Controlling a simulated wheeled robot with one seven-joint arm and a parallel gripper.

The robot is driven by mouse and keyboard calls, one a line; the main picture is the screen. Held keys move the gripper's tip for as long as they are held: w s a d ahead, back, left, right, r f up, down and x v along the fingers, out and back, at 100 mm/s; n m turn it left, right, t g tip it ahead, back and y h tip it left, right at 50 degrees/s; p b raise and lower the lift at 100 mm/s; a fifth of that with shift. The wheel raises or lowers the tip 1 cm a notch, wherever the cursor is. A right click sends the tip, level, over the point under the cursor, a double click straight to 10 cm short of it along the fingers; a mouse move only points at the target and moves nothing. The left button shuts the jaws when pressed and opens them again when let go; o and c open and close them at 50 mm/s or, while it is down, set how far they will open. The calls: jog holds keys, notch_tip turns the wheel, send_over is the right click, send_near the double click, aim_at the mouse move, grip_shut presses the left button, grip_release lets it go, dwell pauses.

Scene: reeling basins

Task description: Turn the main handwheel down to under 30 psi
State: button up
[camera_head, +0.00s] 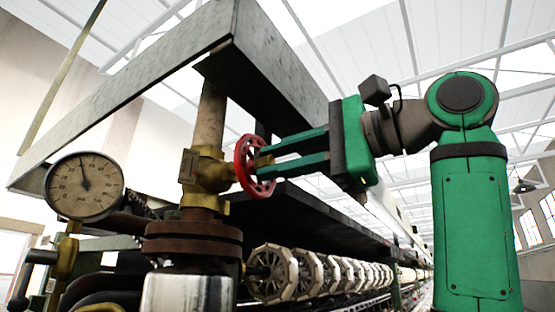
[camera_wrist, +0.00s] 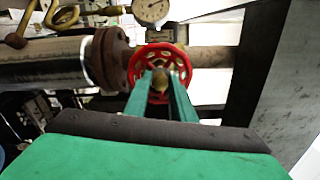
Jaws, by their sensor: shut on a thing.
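The red main handwheel (camera_head: 246,166) sits on the brass valve (camera_head: 208,168) of an upright pipe. My gripper (camera_head: 265,165) reaches in from the right, its two green fingers shut on the wheel's middle. In the wrist view the spoked wheel (camera_wrist: 136,66) faces me, and the fingertips (camera_wrist: 160,76) close around its brass-coloured hub. A round pressure gauge (camera_head: 84,187) stands left of the valve. Its needle points nearly straight up, slightly left; the figures are too small to read surely. The gauge also shows in the wrist view (camera_wrist: 151,10), unreadable there.
A grey metal beam frame (camera_head: 235,55) hangs close above the wheel and my gripper. A rusty flange (camera_head: 193,238) lies below the valve. A row of pale reels (camera_head: 305,272) runs back under a dark shelf. The room right of the wheel holds my arm.

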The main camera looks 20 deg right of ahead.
jog(key=m, duration=0.4)
jog(key=shift+m, duration=0.3)
jog(key=m, duration=0.4)
jog(key=shift+f, duration=0.1)
jog(key=o, duration=0.9)
jog(key=shift+c, duration=0.2)
grip_shut()
jog(key=c, duration=0.9)
grip_release()
jog(key=m, duration=0.6)
jog(key=shift+a+r, duration=0.15)
jog(key=shift+r, duration=0.05)
jog(key=shift+o, duration=0.2)
jog(key=shift+f+m, duration=0.1)
jog(key=shift+m, duration=0.3)
